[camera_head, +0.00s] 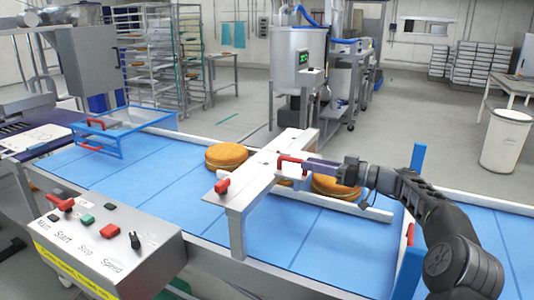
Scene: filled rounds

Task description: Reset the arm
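My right arm (442,225) comes in from the lower right and reaches left over the blue conveyor. My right gripper (308,166) is at a red handle (290,160) on the white crosspiece (262,170) that spans the belt. The fingertips overlap the handle in the picture; I cannot tell whether they close on it. A round golden-brown cake (334,188) lies below the gripper, partly hidden by it. My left gripper is not in view.
The blue belt (130,178) carries another stack of rounds (226,156) left of the crosspiece. A blue-framed tray (125,128) with red handles stands at the far left. A control box (105,245) with buttons is front left. A blue upright (408,262) stands near my arm.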

